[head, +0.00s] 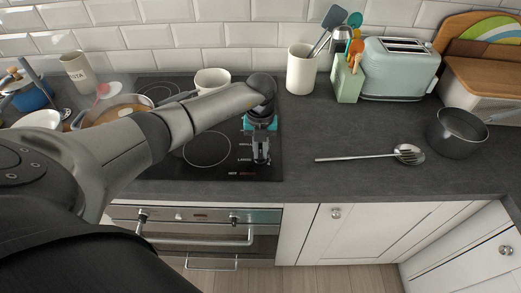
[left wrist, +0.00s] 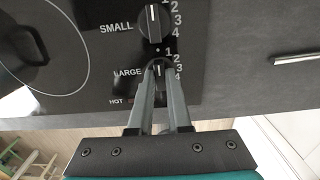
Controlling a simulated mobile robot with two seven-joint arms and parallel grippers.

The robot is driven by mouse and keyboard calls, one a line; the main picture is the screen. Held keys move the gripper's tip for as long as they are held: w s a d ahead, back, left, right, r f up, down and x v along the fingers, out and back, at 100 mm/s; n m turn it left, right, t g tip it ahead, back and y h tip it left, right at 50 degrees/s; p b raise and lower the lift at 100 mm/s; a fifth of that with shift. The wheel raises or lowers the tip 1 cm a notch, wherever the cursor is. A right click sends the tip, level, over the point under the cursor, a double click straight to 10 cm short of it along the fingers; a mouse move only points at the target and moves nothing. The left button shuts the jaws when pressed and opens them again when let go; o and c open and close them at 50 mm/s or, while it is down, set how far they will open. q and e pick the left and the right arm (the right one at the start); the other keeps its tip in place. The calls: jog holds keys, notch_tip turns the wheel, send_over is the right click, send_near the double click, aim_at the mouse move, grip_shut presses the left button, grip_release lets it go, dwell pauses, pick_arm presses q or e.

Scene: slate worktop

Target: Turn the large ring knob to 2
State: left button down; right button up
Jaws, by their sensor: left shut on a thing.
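The large ring knob (left wrist: 158,62) is a dark round knob beside the word LARGE, with the numbers 1 to 4 along its right side in the left wrist view. My left gripper (left wrist: 159,72) is shut on it, one finger on each side. A pale mark shows between the fingers, but I cannot tell exactly which number it points to. The small ring knob (left wrist: 153,24) sits just above, its white line upright. In the head view my left gripper (head: 261,160) reaches down to the front right of the black hob (head: 218,171) and hides the knobs. My right gripper is out of view.
A slotted spoon (head: 370,157) and a dark saucepan (head: 457,135) lie to the right on the slate worktop (head: 325,120). A pan (head: 116,106) and a white pot (head: 212,80) stand at the hob's left and back. A utensil holder (head: 301,70) and toaster (head: 400,68) stand behind.

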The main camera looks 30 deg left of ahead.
aim_at(261, 154)
pick_arm(q)
jog(key=shift+m, duration=0.3)
jog(key=m+b, duration=0.2)
jog(key=m, duration=0.3)
jog(key=shift+m, duration=0.3)
jog(key=m+b, duration=0.2)
jog(key=m, duration=0.3)
jog(key=shift+b, duration=0.3)
jog(key=shift+m, duration=0.4)
jog(key=c, duration=0.9)
grip_release()
jog(key=shift+o, duration=0.2)
notch_tip(261, 154, up, 15)
jog(key=shift+r, duration=0.2)
